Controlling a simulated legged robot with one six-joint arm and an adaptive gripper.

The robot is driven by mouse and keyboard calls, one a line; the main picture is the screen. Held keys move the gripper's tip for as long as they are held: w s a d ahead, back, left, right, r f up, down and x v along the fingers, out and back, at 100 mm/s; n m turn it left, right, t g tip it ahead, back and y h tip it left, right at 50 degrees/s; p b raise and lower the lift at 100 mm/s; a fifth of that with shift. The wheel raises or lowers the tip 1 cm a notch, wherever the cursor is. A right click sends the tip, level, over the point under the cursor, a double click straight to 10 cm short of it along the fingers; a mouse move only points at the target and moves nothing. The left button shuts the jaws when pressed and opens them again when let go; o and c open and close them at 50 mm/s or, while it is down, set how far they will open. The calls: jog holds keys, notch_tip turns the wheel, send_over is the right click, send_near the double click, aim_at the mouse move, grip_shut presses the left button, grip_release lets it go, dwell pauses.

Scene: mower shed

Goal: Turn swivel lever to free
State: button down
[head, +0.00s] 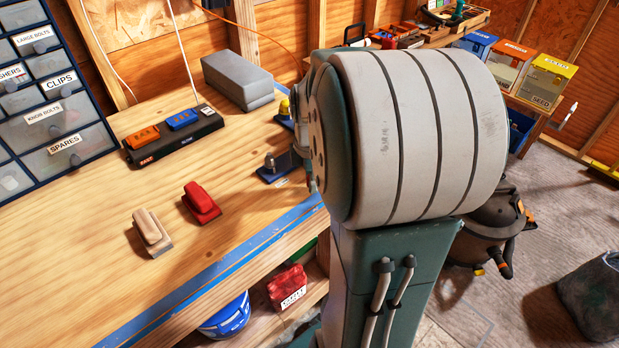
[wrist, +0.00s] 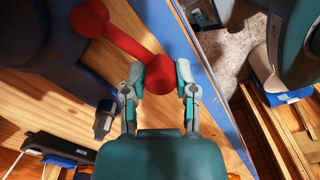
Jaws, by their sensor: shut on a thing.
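The swivel lever (wrist: 125,42) is red in the wrist view. It runs from a round hub (wrist: 88,18) at the upper left to a round knob (wrist: 160,73) near the middle. My gripper (wrist: 160,82) has one finger on each side of the knob and is shut on it. The hub sits next to a large dark blue body (wrist: 40,40). No free marking is readable there. In the head view my arm hides the gripper and the lever.
The bench has a blue front edge (head: 225,265). On it stand a red brush-like block (head: 201,203), a beige one (head: 152,233), a black charger strip (head: 175,135), a grey box (head: 237,78) and a small blue base (head: 275,170). A drawer cabinet (head: 50,100) stands left. The front-left bench is clear.

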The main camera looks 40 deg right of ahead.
jog(key=shift+c, duration=2)
grip_release()
jog(key=shift+d, duration=0.15)
notch_tip(320, 180, up, 12)
jog(key=shift+f, duration=0.1)
